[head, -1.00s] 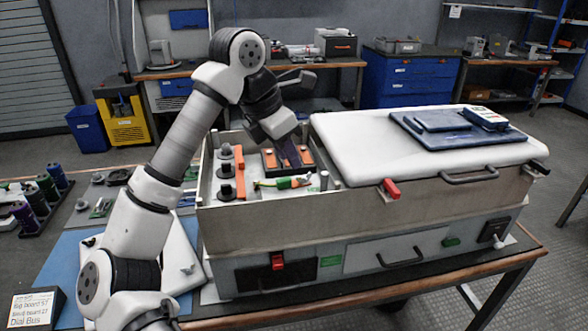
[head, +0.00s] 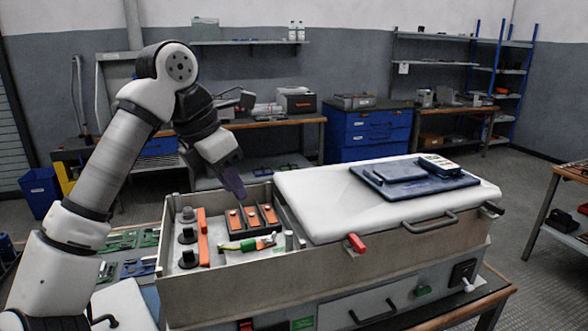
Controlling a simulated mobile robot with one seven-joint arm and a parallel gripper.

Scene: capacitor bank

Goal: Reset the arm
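My arm rises at the left of the head view and bends over the open bay of the capacitor bank box (head: 300,280). My gripper (head: 234,190) points down and to the right above the bay. A dark purple piece shows at its tip; I cannot tell whether this is its fingers or something held. Below it, a dark block with orange strips (head: 252,217) sits in the bay. A green and yellow cable piece (head: 247,243) lies in front of that block. An orange bar (head: 203,237) and black round posts (head: 188,258) stand at the bay's left.
A white lid (head: 310,205) covers the box's right part, with a blue tray (head: 372,180) and a meter (head: 439,164) on top. A red latch (head: 356,243) is on the front edge. Benches and a blue cabinet (head: 366,133) stand behind.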

